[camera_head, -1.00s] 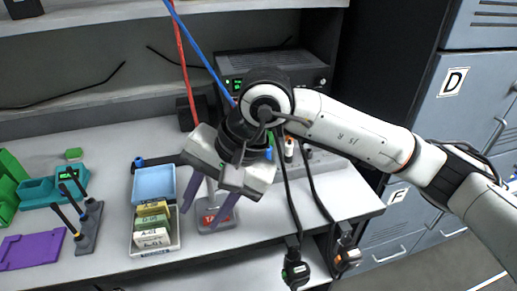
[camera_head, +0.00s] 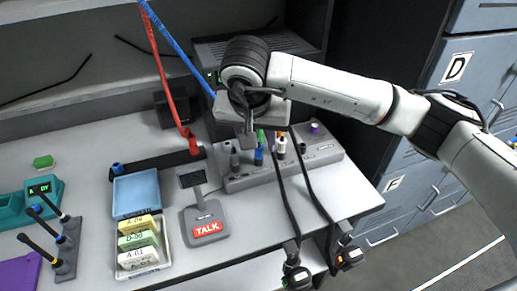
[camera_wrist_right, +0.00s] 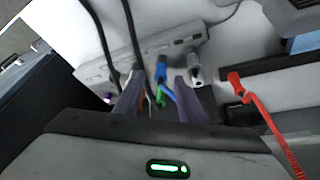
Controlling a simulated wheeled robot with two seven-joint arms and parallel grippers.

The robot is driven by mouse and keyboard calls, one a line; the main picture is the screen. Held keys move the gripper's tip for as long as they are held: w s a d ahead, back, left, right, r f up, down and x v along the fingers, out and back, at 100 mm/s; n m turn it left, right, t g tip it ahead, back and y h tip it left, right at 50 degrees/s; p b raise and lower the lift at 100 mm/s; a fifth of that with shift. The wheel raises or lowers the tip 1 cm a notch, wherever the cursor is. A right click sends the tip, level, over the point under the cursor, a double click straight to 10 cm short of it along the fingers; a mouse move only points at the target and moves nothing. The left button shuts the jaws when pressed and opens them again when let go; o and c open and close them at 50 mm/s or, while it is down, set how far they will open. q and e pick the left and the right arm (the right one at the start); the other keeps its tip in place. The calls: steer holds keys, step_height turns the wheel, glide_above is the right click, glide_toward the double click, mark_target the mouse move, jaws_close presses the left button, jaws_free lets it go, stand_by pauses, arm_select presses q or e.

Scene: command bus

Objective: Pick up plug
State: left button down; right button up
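My right gripper (camera_head: 250,142) hangs over the grey socket panel (camera_head: 318,153) in the head view, fingers pointing down. In the right wrist view its fingers (camera_wrist_right: 160,98) are apart with nothing visibly held. A blue plug (camera_head: 259,155) stands upright in the panel just beside the fingers; in the wrist view the blue plug (camera_wrist_right: 161,70) shows beyond and between the fingertips. A grey plug (camera_head: 234,160) is left of it and a white plug (camera_head: 281,146) right of it. A red plug (camera_head: 193,146) on a red cable is farther left. My left gripper is not in view.
Two black cables hang over the table edge to dark connectors (camera_head: 297,276). A TALK stand (camera_head: 206,229), a blue tray (camera_head: 136,194) and a tray of labelled blocks (camera_head: 163,244) are to the left. A dark unit stands behind my right arm.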

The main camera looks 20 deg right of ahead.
steer(key=shift+x, duration=1.95)
steer(key=shift+w, duration=0.15)
steer(key=c, duration=0.8)
steer(key=shift+r, duration=0.1)
steer(key=shift+c, duration=0.2)
step_height(320, 180, up, 10)
